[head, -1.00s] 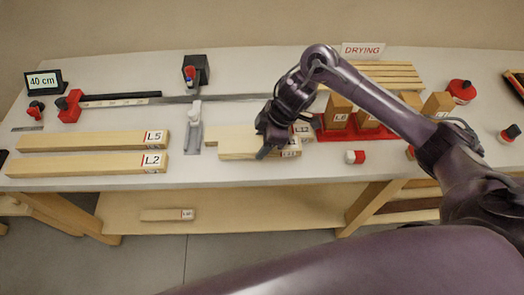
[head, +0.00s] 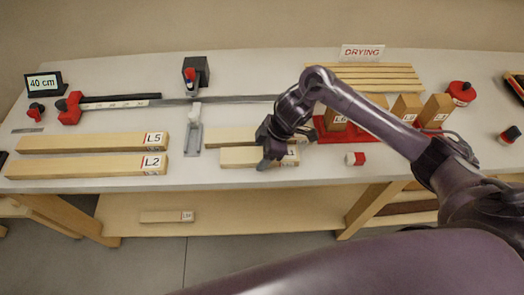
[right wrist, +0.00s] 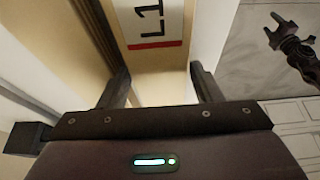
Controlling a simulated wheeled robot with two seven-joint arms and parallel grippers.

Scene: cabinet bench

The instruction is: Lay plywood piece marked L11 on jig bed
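A plywood piece (head: 240,157) lies in front of a second pale piece (head: 225,136) at the bench's middle. Its label, partly covered, reads L1 with the rest cut off in the right wrist view (right wrist: 155,22). My right gripper (head: 272,150) is over its right end. In the right wrist view its fingers (right wrist: 160,85) stand apart, one along each side of the piece, and look open; contact is unclear. My left gripper (right wrist: 275,28) shows in the right wrist view over the floor, jaws apart. I cannot tell for sure which fixture is the jig bed.
Pieces L5 (head: 90,142) and L2 (head: 80,165) lie at left. A ruler rail (head: 120,104) with a red stop (head: 69,108) runs behind. A clamp (head: 194,135) stands left of the gripper. A red holder (head: 355,136) with upright blocks and a red-white cap (head: 355,159) are at right.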

